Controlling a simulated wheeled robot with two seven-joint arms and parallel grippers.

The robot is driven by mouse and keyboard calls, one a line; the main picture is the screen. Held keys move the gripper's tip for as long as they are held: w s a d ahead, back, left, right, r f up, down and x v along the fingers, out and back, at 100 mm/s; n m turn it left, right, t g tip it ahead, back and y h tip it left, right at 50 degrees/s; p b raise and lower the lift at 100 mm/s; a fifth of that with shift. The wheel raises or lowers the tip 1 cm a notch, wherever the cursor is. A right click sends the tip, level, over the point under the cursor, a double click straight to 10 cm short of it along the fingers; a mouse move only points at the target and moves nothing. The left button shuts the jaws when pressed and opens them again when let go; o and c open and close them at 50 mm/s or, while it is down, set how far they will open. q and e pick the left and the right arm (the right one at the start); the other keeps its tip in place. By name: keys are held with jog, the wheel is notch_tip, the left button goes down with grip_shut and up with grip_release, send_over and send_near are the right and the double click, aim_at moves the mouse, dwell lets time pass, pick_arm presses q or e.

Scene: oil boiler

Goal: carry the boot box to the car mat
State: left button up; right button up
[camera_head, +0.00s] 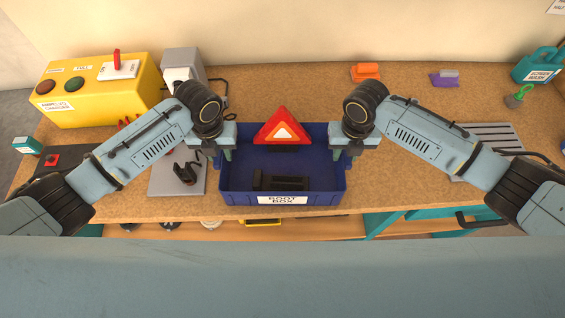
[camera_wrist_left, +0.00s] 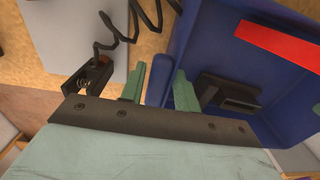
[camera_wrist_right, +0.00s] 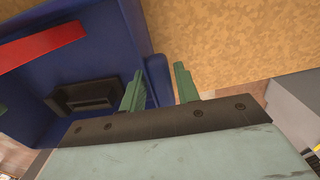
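The boot box (camera_head: 227,180) is a blue open crate with a white label on its front, in the middle of the head view. A red warning triangle (camera_head: 283,128) and a dark block (camera_head: 281,181) are in it. I cannot tell whether the box touches the bench. I cannot identify a car mat.
The bench (camera_head: 405,185) carries a yellow switch unit (camera_head: 100,95) at back left. A grey plate (camera_head: 165,175) with a black corded item lies just left of the box. An orange item (camera_head: 366,72), a purple item (camera_head: 444,79) and a teal jug (camera_head: 540,66) stand behind right.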

pick_arm(q)
grip_shut()
pick_arm(e)
grip_shut()
pick_arm(q)
jog(key=shift+r, duration=0.2)
pick_arm(e)
jog(key=shift+r, duration=0.15)
